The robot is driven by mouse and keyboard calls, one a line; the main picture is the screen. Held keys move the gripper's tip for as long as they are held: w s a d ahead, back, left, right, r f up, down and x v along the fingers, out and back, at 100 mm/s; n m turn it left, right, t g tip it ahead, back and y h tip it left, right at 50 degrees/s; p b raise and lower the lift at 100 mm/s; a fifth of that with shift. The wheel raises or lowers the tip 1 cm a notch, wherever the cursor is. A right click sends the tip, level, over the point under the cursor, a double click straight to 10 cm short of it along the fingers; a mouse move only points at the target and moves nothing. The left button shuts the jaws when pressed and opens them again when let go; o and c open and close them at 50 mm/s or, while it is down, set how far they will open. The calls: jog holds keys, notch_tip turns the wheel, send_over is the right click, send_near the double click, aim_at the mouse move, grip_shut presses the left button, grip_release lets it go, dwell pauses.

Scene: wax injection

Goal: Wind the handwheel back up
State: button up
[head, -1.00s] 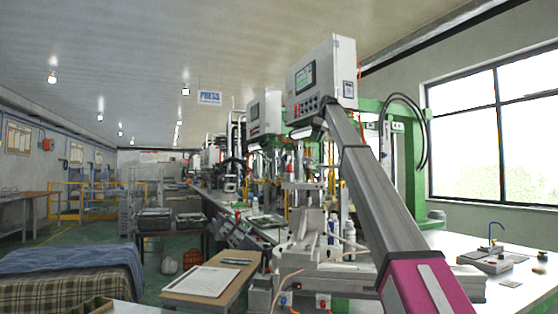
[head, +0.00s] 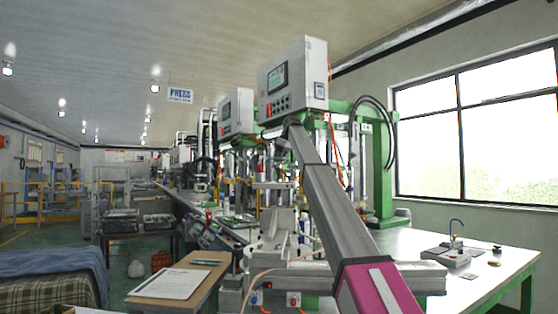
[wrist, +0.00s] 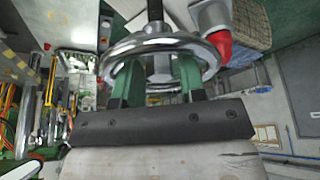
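The handwheel (wrist: 205,47) is a shiny chrome ring with a central hub on a dark shaft, filling the upper middle of the wrist view. My gripper (wrist: 160,72) is right at it. Its two green fingers stand apart and reach into the ring, one on each side of the hub. I see gaps between the fingers and the hub; contact with the rim or spokes cannot be made out. In the head view my arm ends at the wax press (head: 292,80), below its control box, and the gripper and wheel there are too small and covered to make out.
A white worktable (head: 440,262) with a small device (head: 450,258) stands at right. A clipboard (head: 172,283) lies on a wooden board at lower left, beside a bed-like surface with a blue cover (head: 50,265). A red-and-grey part (wrist: 218,40) sits close to the wheel's right.

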jog(key=shift+f, duration=0.2)
jog(key=c, duration=0.7)
jog(key=shift+o, duration=0.2)
jog(key=n+g, duration=0.2)
jog(key=n, duration=0.2)
jog(key=shift+a+n, duration=0.1)
jog(key=shift+n, duration=0.3)
jog(key=o, duration=0.7)
jog(key=shift+c, duration=0.2)
